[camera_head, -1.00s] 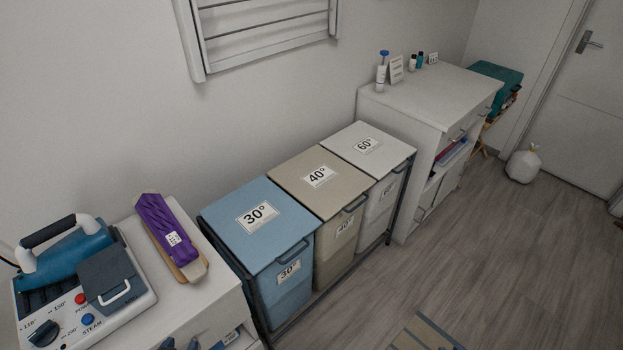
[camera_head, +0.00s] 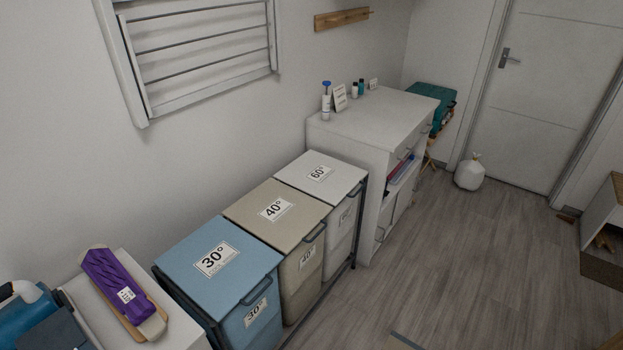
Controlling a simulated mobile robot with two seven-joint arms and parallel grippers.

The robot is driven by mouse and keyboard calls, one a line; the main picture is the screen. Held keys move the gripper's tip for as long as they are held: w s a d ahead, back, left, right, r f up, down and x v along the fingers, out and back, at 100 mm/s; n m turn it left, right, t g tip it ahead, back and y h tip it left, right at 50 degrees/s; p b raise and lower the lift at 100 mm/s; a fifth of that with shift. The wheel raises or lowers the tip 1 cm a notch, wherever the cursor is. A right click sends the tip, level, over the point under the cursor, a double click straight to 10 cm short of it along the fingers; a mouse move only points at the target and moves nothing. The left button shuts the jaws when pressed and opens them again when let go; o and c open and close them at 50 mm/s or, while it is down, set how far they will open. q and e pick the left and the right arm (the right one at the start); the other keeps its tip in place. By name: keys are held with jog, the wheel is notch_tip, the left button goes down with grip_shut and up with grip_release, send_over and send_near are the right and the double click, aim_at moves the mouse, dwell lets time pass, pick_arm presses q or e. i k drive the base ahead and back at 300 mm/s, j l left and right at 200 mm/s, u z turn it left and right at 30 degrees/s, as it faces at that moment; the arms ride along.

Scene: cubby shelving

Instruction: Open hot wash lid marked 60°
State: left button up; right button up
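The hot wash lid marked 60° (camera_head: 322,176) is the white lid on the far bin of a row of three. It lies flat and closed, with its label facing up. The white 60° bin (camera_head: 341,236) below it has a matching label on its front. Beside it are the beige 40° lid (camera_head: 290,200) and the blue 30° lid (camera_head: 190,251), both closed. Each has a handle at its front edge. Neither of my grippers shows in the head view.
A white cabinet (camera_head: 372,127) with bottles and a card on top stands just beyond the 60° bin. A purple item on a board (camera_head: 148,328) lies at the lower left. A drying rack (camera_head: 148,101) hangs on the wall. Grey floor (camera_head: 450,270) is open to the right.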

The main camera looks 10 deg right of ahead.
aim_at(329, 180)
jog(key=i+l+u, duration=0.1)
jog(key=i+l, duration=0.15)
jog(key=l, duration=0.15)
jog(key=i+l, duration=0.25)
jog(key=l, duration=0.15)
jog(key=i+l+u, duration=0.15)
jog(key=l, duration=0.25)
jog(key=i, duration=0.05)
